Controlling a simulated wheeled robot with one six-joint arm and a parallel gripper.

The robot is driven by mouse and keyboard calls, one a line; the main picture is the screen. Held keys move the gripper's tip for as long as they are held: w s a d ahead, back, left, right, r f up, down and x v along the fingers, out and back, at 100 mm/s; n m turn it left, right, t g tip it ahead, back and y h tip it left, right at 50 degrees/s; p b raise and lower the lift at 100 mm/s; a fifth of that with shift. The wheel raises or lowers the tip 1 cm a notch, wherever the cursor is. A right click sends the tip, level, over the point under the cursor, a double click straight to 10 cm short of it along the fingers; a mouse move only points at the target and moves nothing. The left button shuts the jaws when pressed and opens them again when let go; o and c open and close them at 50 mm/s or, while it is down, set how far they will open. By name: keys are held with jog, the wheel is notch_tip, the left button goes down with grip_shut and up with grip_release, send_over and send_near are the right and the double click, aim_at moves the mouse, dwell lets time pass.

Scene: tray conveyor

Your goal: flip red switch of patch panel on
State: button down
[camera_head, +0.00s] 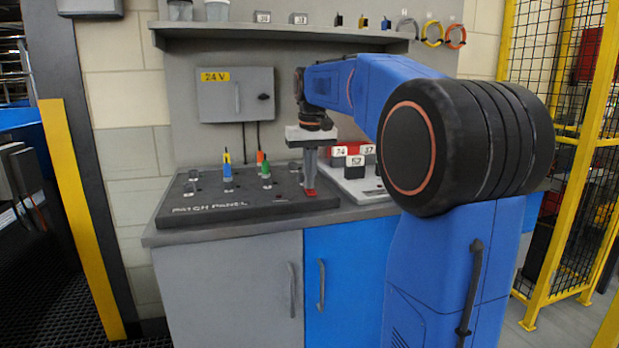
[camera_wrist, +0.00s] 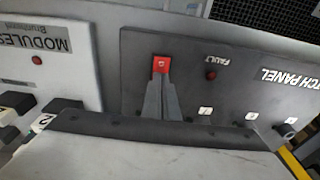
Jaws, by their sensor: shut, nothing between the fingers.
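The patch panel (camera_head: 240,208) is a dark grey sloped board on the bench, and it also fills the middle and right of the wrist view (camera_wrist: 190,50). The red switch (camera_head: 310,192) is at its right side. In the wrist view the red switch (camera_wrist: 160,63) shows a small pale mark; I cannot tell its position, on or off. My gripper (camera_head: 309,184) points down with its fingers shut and empty. In the wrist view the fingertips (camera_wrist: 158,80) are right at the switch and hide its near edge; I cannot tell whether they touch it.
A dark red FAULT light (camera_wrist: 211,75) sits beside the switch. A blue-yellow plug (camera_head: 227,170) and a green-orange plug (camera_head: 265,171) stand up from the panel. A white modules board (camera_wrist: 45,50) with black blocks is close by. A 24 V box (camera_head: 236,95) hangs on the wall.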

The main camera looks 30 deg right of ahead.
aim_at(312, 192)
jog(key=shift+f, duration=0.3)
jog(key=shift+s+a, duration=0.2)
jog(key=shift+s, duration=0.55)
notch_tip(312, 192, up, 14)
jog(key=s, duration=0.1)
jog(key=shift+s+a, duration=0.25)
dwell(0.3)
jog(key=shift+r, duration=0.1)
jog(key=shift+w, duration=0.1)
jog(key=shift+w+d+r, duration=0.2)
jog(key=shift+w+d, duration=0.05)
jog(key=shift+w, duration=0.25)
